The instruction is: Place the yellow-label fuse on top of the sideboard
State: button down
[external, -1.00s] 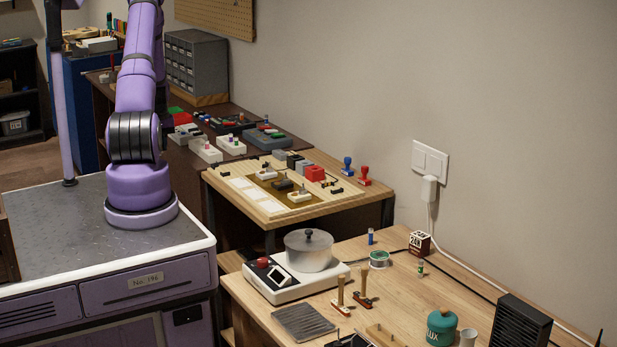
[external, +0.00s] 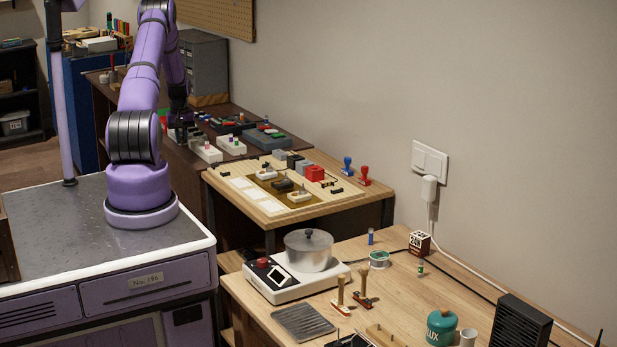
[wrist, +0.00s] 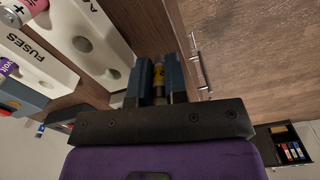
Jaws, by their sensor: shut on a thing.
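In the wrist view, my gripper (wrist: 157,92) is shut on the yellow-label fuse (wrist: 159,75), a small cylinder upright in the picture between the dark fingers. Its lower part is hidden by the fingers. In the external view, my wrist and gripper (external: 180,122) hang low over the far part of the dark brown sideboard (external: 190,160), and the fuse cannot be made out there. In the wrist view, brown wood with metal handles (wrist: 197,65) lies beyond and right of the fingers. Whether the fuse touches any surface cannot be told.
In the external view, white holders (external: 206,150) and a grey drawer cabinet (external: 203,65) stand on the sideboard. A light wooden bench (external: 330,215) adjoins nearer.

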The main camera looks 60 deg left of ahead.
jog(key=shift+f, duration=1.2)
jog(key=shift+f, duration=0.1)
jog(key=c, duration=1.4)
grip_release()
notch_tip(320, 180, up, 12)
jog(key=shift+r, duration=0.1)
